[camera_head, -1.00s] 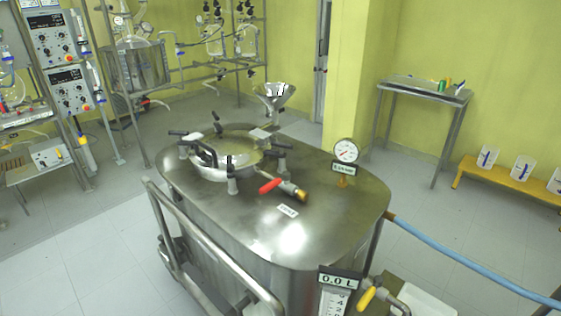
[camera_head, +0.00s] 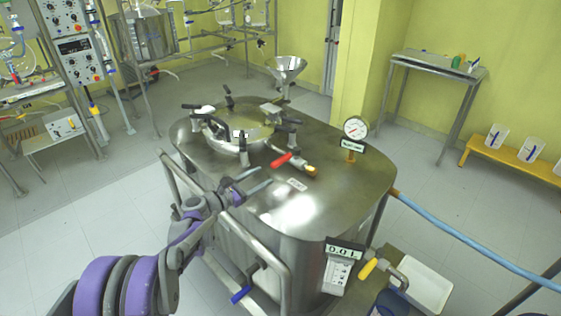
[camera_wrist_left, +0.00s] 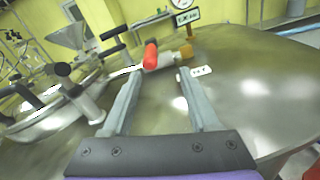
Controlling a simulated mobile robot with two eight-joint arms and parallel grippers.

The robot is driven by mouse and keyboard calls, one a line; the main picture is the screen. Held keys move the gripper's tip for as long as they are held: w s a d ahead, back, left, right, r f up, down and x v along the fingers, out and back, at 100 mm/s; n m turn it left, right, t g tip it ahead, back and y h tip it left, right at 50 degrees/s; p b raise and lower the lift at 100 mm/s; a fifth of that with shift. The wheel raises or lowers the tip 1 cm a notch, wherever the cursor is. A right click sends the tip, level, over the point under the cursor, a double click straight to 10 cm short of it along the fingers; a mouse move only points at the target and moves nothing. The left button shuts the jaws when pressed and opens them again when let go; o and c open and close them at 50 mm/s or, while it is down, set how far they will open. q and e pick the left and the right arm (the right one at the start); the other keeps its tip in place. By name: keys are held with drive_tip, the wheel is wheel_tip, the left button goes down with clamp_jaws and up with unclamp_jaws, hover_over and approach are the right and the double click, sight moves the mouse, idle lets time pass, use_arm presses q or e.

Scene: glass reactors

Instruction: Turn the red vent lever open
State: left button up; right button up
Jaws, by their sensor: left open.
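The red vent lever (camera_head: 282,160) sits on a small valve with a brass end (camera_head: 310,169) on top of the steel vessel (camera_head: 330,195). In the left wrist view the red lever (camera_wrist_left: 151,55) stands just beyond the fingertips, with the brass end to its right. My left gripper (camera_head: 262,178) is open and empty, its fingers over the near left part of the vessel top, pointing towards the lever and apart from it. In the left wrist view its two fingers (camera_wrist_left: 160,82) show spread apart. My right gripper is not in view.
A round hatch (camera_head: 238,140) with several black clamp handles stands left of the valve. A pressure gauge (camera_head: 355,128) rises at its right, and a funnel (camera_head: 285,68) behind. A steel rail (camera_head: 225,222) runs along the vessel's near left side.

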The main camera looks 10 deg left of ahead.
sight(281, 161)
use_arm(q)
drive_tip(key=shift+w+a+n+t, duration=0.4)
drive_tip(key=shift+w+a+n, duration=0.1)
drive_tip(key=shift+w+n, duration=0.15)
drive_tip(key=x, duration=1)
drive_tip(key=shift+w+d, duration=0.15)
drive_tip(key=shift+w, duration=0.05)
clamp_jaws()
idle(0.6)
